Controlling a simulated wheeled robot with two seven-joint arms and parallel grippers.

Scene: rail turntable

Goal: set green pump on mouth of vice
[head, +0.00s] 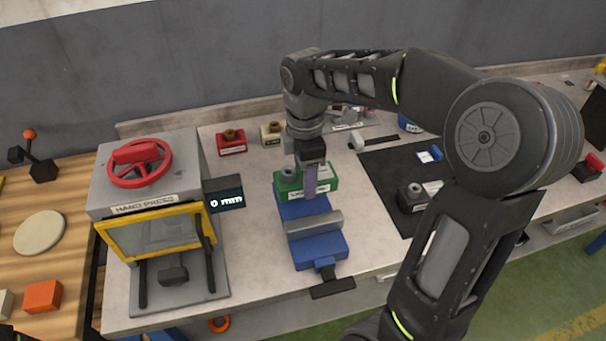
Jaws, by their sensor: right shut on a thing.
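The green pump (287,190) is a green block with a white label and a grey round fitting on top. It sits at the back end of the blue vice (318,255), over or just above its jaws; I cannot tell whether it touches them. My right gripper (311,178) comes down from above and is shut on the green pump, with one finger in front of its face. The vice has a grey bar across it and a dark handle at the front. My left gripper is not in view.
The hand press (160,215) with a red wheel and yellow frame stands left of the vice. A red block (231,147) and a cream block (271,139) stand behind. A black mat (380,172) with a dark pump-like block (412,199) lies to the right.

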